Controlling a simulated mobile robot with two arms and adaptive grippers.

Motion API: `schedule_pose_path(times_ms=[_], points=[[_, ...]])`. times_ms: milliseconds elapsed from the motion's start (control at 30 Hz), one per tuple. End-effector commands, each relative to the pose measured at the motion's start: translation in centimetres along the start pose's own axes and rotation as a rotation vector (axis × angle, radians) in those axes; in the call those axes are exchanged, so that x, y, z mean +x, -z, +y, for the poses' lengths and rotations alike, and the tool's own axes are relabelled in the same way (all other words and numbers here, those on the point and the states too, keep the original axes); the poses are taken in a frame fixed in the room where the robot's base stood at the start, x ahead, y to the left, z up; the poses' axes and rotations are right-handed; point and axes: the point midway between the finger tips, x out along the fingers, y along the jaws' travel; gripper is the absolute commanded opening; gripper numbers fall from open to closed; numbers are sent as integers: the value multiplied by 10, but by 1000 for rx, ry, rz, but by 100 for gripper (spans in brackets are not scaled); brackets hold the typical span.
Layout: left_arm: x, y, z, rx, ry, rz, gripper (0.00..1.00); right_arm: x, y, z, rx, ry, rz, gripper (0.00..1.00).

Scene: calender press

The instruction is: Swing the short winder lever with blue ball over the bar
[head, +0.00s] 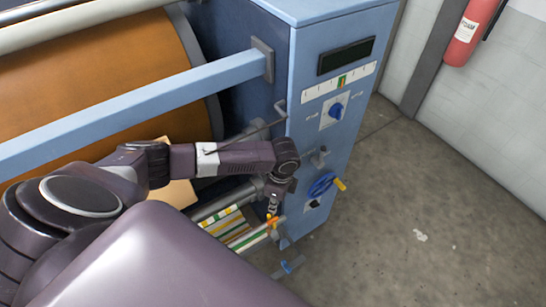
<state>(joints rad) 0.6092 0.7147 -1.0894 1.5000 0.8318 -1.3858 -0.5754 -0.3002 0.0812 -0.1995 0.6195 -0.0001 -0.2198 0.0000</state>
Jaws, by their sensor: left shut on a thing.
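My left gripper (272,217) reaches down beside the lower left edge of the blue machine end housing (302,205). Its fingers are shut on a small part there, apparently the short winder lever. Small orange and yellow parts show at the fingertips. I cannot tell from this view which side of the bar the lever is on. My right gripper is out of view.
The blue handwheel (321,186) with a yellow grip, a grey handle (319,157) and a blue knob (336,111) stick out from the housing. A light blue beam (150,103) crosses above the orange roller (95,75).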

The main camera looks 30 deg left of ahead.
Motion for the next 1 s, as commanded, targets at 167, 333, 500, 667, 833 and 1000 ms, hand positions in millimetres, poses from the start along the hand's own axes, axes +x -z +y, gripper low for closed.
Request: schedule_pose_path(times_ms=[167,333,500,667,833,1000], points=[[-4,13,11,0,82,-106,0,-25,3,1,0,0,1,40],[3,23,19,-9,183,-231,0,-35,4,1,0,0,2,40],[12,33,26,-18,284,-359,0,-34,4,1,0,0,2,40],[22,41,32,-27,379,-479,0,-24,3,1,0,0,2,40],[34,49,38,-35,480,-605,0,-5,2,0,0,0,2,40],[45,55,41,-44,575,-724,0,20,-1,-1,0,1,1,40]])
